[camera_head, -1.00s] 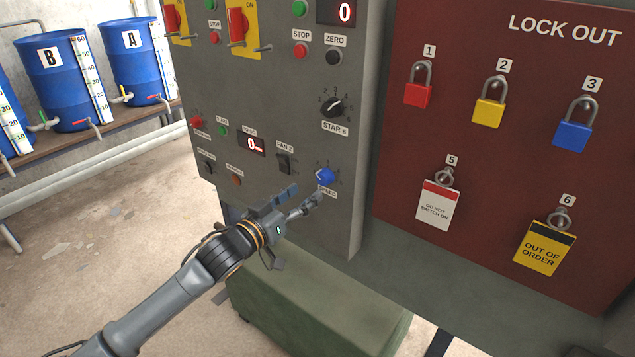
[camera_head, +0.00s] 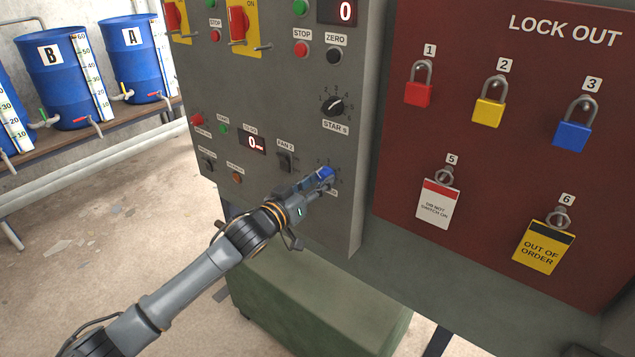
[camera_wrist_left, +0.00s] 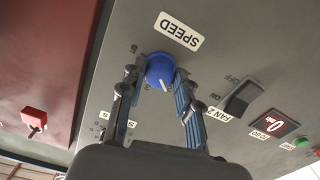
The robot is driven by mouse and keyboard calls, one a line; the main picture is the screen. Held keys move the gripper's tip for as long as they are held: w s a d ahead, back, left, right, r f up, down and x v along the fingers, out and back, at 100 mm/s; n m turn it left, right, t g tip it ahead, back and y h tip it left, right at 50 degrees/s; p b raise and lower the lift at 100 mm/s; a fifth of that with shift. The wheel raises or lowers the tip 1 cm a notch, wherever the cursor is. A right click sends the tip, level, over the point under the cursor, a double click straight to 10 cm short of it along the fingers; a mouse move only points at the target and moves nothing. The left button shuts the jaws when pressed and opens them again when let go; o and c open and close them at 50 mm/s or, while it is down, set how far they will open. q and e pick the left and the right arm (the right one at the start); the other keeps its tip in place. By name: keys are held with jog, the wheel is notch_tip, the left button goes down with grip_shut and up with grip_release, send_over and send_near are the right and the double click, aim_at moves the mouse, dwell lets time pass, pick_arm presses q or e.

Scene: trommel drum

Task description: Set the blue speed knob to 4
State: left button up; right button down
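The blue speed knob (camera_head: 326,173) is on the lower right of the grey panel, partly covered by my left gripper (camera_head: 322,180). In the left wrist view the round knob (camera_wrist_left: 160,71) sits between the two fingertips of my left gripper (camera_wrist_left: 157,82). The fingers are apart, one on each side; a narrow gap shows on the picture's left, and contact on the right is unclear. The knob's white mark points away from the SPEED label (camera_wrist_left: 180,31), which appears upside down. A 5 shows beside the knob; the number at the mark is not readable. My right gripper is not in view.
The FAN 2 switch (camera_head: 285,161) and a small display (camera_head: 252,143) are left of the knob; the black STAR knob (camera_head: 332,105) is above. A red lockout board (camera_head: 520,130) with padlocks is to the right. A green box (camera_head: 320,305) stands below.

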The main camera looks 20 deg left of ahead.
pick_arm(q)
jog(key=shift+r+m, duration=0.1)
jog(key=shift+m, duration=0.4)
jog(key=shift+c, duration=0.2)
jog(key=m+p, duration=0.2)
jog(key=m, duration=0.1)
jog(key=m+p, duration=0.1)
jog(key=m, duration=0.4)
jog(key=m+p, duration=0.1)
jog(key=m, duration=0.4)
jog(key=shift+m, duration=0.4)
jog(key=m, duration=0.5)
jog(key=shift+p, duration=0.35)
jog(key=o, duration=1.2)
jog(key=shift+c, duration=0.2)
